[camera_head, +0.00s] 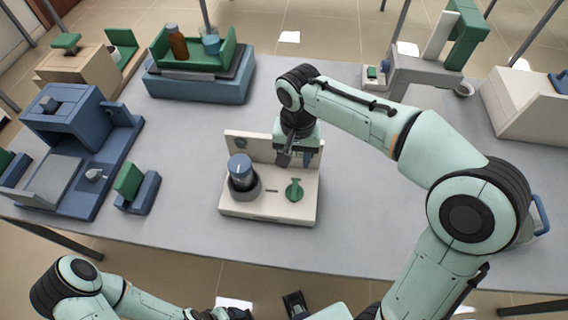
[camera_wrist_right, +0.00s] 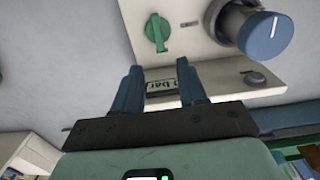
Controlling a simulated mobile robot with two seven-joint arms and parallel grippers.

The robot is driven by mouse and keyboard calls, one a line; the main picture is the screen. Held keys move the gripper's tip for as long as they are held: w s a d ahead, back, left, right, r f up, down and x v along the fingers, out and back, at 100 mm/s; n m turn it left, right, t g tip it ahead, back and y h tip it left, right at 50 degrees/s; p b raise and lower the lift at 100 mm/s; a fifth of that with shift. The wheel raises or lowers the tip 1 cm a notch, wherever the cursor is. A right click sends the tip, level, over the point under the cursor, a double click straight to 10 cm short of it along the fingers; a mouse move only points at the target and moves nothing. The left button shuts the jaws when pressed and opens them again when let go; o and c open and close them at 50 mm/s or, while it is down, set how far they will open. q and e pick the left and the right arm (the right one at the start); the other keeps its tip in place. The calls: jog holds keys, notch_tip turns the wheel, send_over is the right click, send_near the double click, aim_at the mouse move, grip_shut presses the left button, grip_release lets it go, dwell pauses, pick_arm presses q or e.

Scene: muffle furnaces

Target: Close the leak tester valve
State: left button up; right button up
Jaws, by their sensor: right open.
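The leak tester (camera_head: 268,207) is a cream unit with an upright back panel, near the front middle of the table. Its green valve (camera_head: 294,190) sits on the base, right of a blue-capped cylinder (camera_head: 240,172). In the right wrist view, the valve (camera_wrist_right: 157,32) shows its ridge-like handle running roughly up and down the picture. My right gripper (camera_head: 297,160) is open and empty, above and behind the valve, close to the back panel. Its two blue fingers (camera_wrist_right: 163,88) are apart from the valve. My left arm is low at the bottom left; its gripper (camera_head: 228,313) is barely visible.
A small display (camera_wrist_right: 163,86) on the back panel shows between my fingers. The blue cylinder (camera_wrist_right: 262,36) stands beside the valve. A blue machine (camera_head: 75,130) and a small green-and-blue block (camera_head: 137,187) are on the left. The table right of the tester is clear.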

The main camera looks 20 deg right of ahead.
aim_at(295, 188)
jog(key=f, duration=0.4)
jog(key=f+b, duration=0.1)
jog(key=f, duration=0.7)
jog(key=shift+s+b, duration=0.35)
pick_arm(q)
jog(key=shift+s+f, duration=0.6)
jog(key=shift+f, duration=0.3)
pick_arm(e)
jog(key=shift+f, duration=0.65)
grip_shut()
